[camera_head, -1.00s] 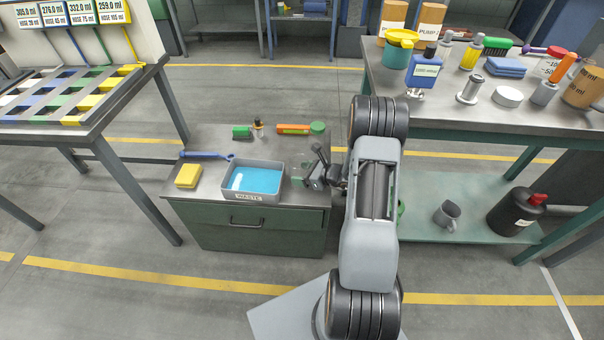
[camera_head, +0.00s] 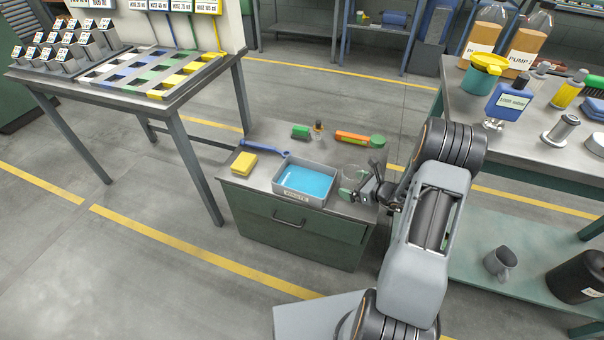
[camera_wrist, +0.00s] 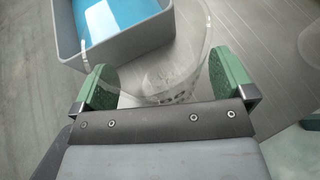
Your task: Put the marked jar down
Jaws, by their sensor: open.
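The jar (camera_wrist: 172,62) is clear and hard to make out. In the wrist view it lies between the two green finger pads, and it appears to stand on the grey cabinet top. In the head view the jar (camera_head: 352,173) shows faintly, just right of the waste tray. My gripper (camera_head: 354,188) is low over the right part of the cabinet. In the wrist view my gripper (camera_wrist: 165,84) is open, its pads apart on either side of the jar. Any mark on the jar is too faint to read.
The grey waste tray (camera_head: 283,191) with blue liquid is close beside the jar. A yellow sponge (camera_head: 243,163), blue wrench (camera_head: 266,149), green brush (camera_head: 300,131) and orange tool (camera_head: 352,137) lie on the cabinet (camera_head: 262,162). A crowded bench stands at right, a rack table at left.

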